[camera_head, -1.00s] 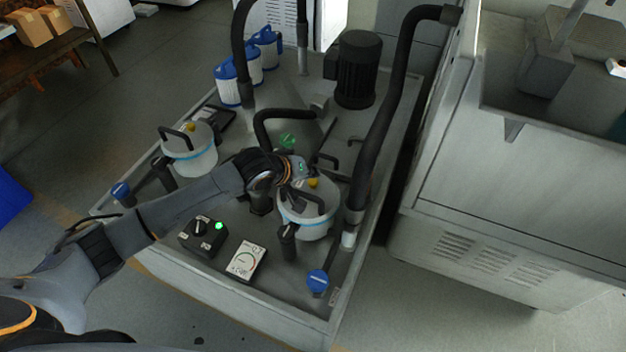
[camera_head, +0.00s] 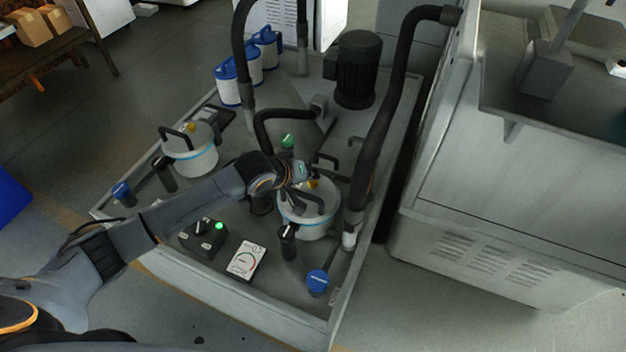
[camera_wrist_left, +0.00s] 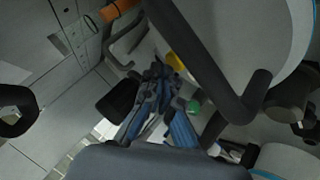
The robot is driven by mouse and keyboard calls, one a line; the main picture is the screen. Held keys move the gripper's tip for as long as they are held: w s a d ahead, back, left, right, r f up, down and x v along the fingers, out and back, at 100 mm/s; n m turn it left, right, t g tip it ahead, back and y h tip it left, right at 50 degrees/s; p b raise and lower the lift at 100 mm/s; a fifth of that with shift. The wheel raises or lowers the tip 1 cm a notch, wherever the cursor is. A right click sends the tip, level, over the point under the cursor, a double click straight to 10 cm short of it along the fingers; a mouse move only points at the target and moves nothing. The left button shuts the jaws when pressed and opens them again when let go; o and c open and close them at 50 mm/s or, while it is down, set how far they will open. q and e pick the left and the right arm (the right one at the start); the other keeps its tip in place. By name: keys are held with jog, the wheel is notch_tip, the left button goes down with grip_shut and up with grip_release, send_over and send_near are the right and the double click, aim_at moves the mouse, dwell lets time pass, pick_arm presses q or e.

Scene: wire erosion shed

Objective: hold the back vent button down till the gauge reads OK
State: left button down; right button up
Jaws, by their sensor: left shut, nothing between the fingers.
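Two pale round canisters with blue bands and black lid handles stand on the grey machine top: a left one (camera_head: 190,152) and a right one (camera_head: 308,218). Each lid has a yellow button, the left one's (camera_head: 191,127) uncovered, the right one's (camera_head: 313,183) partly behind my gripper. My left gripper (camera_head: 301,174) is shut and empty at the right canister's lid. In the left wrist view its fingertips (camera_wrist_left: 156,72) are close beside the yellow button (camera_wrist_left: 175,62); I cannot tell whether they touch it. The white gauge (camera_head: 246,261) stands at the front; its reading is too small to make out.
A switch box (camera_head: 203,237) with a lit green lamp is left of the gauge. Blue knobs (camera_head: 317,281), black hoses (camera_head: 390,100), a green knob (camera_head: 287,141) and a motor (camera_head: 358,70) crowd the top. A grey cabinet (camera_head: 510,190) stands to the right.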

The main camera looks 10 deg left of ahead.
aim_at(311, 183)
pick_arm(q)
jog(key=shift+s+f, duration=0.1)
jog(key=shift+f, duration=0.55)
dwell(1.7)
jog(key=shift+r, duration=0.1)
dwell(1.4)
jog(key=shift+r+p, duration=0.95)
jog(key=shift+p, duration=0.1)
jog(key=shift+r, duration=0.15)
notch_tip(311, 183, up, 5)
jog(key=p, duration=0.5)
jog(key=shift+p, duration=0.4)
